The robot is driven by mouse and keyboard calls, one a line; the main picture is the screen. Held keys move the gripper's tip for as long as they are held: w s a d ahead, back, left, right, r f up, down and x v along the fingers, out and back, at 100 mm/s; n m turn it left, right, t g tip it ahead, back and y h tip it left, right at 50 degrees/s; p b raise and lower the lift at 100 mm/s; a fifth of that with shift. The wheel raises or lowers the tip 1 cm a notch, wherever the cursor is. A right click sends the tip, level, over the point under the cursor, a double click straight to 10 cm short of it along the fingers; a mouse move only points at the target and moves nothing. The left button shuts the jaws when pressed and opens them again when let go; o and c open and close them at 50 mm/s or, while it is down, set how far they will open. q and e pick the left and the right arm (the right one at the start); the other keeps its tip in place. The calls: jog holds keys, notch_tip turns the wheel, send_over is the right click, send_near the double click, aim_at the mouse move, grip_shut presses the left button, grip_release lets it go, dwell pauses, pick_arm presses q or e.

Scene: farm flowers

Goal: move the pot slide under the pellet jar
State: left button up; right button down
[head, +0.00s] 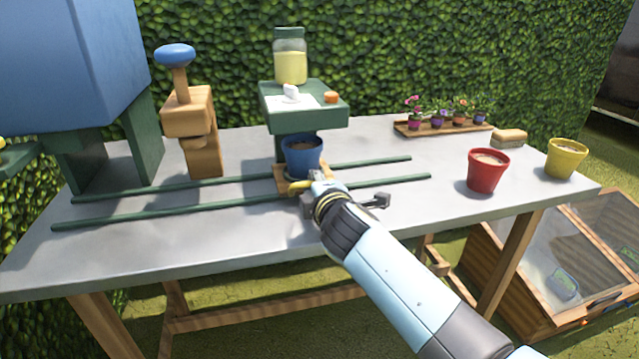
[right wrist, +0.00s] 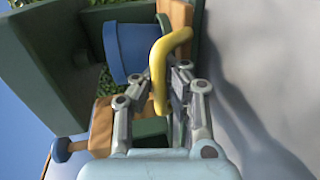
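The pot slide (head: 284,187) is a wooden carriage on two green rails, bearing a blue pot (head: 303,157) with dark soil. It stands below the green shelf (head: 306,118) of the jar stand. The pellet jar (head: 290,62), clear with pale yellow contents, is on top of that stand. My right gripper (head: 316,186) is at the slide's front. In the right wrist view, the slide's yellow handle (right wrist: 158,72) lies between the fingers of the gripper (right wrist: 162,82); how firmly they close on it is unclear. The blue pot (right wrist: 127,50) is behind the handle. My left gripper is out of view.
The rails (head: 395,180) run across the table (head: 440,205), clear on both sides of the slide. A wooden post with a blue knob (head: 175,55) and a large blue hopper (head: 60,60) stand left. Red (head: 487,172) and yellow (head: 566,158) pots stand right.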

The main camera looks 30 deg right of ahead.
jog(key=shift+s+f, duration=0.2)
jog(key=shift+f, duration=0.2)
jog(key=c, duration=1.5)
grip_release()
jog(key=shift+s+r, duration=0.15)
jog(key=shift+r, duration=0.1)
jog(key=shift+o, duration=0.8)
jog(key=shift+r, duration=0.1)
jog(key=v, duration=1.1)
jog(key=shift+s, duration=0.35)
